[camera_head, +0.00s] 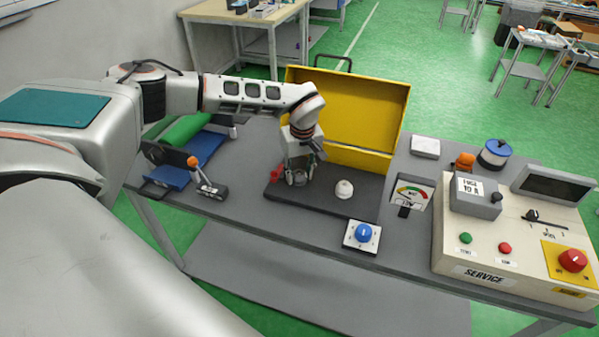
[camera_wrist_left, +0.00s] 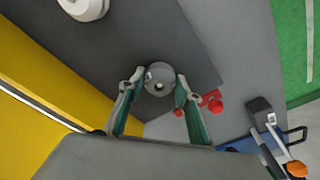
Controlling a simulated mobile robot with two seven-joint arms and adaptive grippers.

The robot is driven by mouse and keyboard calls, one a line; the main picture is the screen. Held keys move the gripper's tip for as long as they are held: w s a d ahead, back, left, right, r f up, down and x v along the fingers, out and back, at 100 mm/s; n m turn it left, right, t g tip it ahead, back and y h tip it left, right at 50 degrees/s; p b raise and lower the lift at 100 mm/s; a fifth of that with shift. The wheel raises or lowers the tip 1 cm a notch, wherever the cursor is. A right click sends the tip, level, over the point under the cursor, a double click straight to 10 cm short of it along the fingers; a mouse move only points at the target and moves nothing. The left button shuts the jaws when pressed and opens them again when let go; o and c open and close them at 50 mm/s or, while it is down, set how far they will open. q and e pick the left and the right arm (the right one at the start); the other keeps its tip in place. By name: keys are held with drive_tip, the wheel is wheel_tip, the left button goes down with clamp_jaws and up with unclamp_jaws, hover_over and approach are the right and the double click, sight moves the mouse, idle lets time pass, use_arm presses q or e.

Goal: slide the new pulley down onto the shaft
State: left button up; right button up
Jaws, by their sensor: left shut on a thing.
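My left gripper (camera_head: 298,178) points down over the left part of the dark mat (camera_head: 325,205). In the left wrist view its two fingers (camera_wrist_left: 156,88) are closed around a round grey part (camera_wrist_left: 159,74) with a small hole in its middle, which looks like the pulley. In the head view the fingers mostly hide this part, and I cannot tell whether it touches the mat or a shaft. A white round piece with a small top (camera_head: 344,189) stands on the mat to the right, apart from the gripper; it also shows in the left wrist view (camera_wrist_left: 84,7). No bare shaft is clearly visible.
A red piece (camera_head: 277,174) lies close left of the gripper. The open yellow case (camera_head: 350,110) stands behind the mat. A blue-knobbed dial (camera_head: 363,233) is in front, a gauge (camera_head: 409,194) and the service panel (camera_head: 515,245) to the right, an orange-handled clamp (camera_head: 207,183) to the left.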

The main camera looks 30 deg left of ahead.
sight(301, 177)
use_arm(q)
drive_tip(key=shift+f, duration=0.1)
drive_tip(key=o, duration=0.8)
drive_tip(key=shift+o, duration=0.2)
drive_tip(key=shift+s+d+r+p, duration=0.1)
drive_tip(key=shift+d+r+p, duration=0.05)
drive_tip(key=shift+r+p, duration=1.25)
wheel_tip(301, 177, up, 8)
drive_tip(key=shift+s+d+b, duration=0.3)
drive_tip(key=shift+d+b, duration=0.1)
